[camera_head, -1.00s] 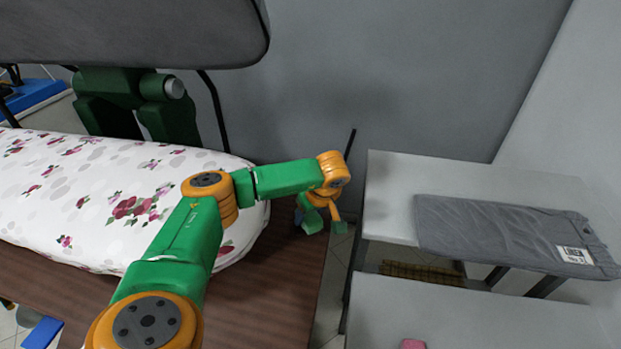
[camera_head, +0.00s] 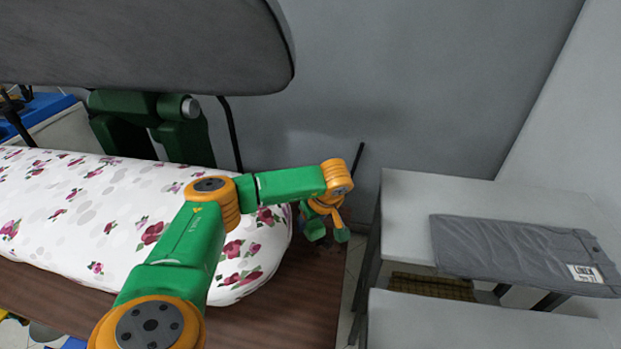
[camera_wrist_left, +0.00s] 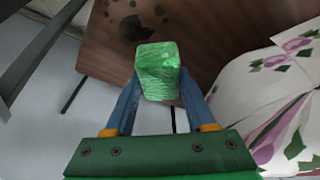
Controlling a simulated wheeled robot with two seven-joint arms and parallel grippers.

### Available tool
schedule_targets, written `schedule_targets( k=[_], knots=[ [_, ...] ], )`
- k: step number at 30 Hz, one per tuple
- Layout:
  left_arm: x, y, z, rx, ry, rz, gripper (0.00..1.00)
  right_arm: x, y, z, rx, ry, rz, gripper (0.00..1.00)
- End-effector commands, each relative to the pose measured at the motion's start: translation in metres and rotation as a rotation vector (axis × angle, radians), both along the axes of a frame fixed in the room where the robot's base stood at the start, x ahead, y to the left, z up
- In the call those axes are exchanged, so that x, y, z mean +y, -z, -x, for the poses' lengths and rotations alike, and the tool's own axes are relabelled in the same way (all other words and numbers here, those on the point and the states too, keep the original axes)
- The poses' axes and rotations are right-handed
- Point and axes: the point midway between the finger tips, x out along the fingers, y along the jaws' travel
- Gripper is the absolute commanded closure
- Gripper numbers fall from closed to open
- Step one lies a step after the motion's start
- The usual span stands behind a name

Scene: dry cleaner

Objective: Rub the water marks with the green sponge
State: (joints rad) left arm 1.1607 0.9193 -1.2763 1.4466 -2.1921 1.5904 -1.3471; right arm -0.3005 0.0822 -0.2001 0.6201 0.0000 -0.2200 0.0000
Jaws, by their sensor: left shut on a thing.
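The green sponge (camera_wrist_left: 158,70) is a small block held between the fingertips of my left gripper (camera_wrist_left: 156,84) in the left wrist view. The gripper is shut on it. Dark water marks (camera_wrist_left: 133,27) show on the brown wooden table (camera_wrist_left: 197,40), beyond the sponge at the top of that view. I cannot tell whether the sponge touches the wood. In the head view my left gripper (camera_head: 326,228) hangs by the right end of the brown table (camera_head: 305,290); the marks are not visible there. My right gripper is in neither view.
A padded board with a flowered cover (camera_head: 130,215) lies beside my left arm, under a raised grey press top (camera_head: 140,50). To the right, a light table (camera_head: 405,210) bears a folded grey garment (camera_head: 510,255). A gap with floor separates the tables.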

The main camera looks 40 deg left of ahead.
Motion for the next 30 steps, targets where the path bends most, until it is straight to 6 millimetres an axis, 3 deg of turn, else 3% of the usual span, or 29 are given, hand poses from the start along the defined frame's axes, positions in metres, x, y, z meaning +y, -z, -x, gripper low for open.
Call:
schedule_targets(
  k=[9,30],
  knots=[
    [-0.002,-0.030,0.000,0.000,-0.006,0.000,0.90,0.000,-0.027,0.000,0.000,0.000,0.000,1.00],
    [-0.007,-0.030,-0.003,0.000,0.013,0.002,0.90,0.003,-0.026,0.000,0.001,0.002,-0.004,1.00]
  ],
)
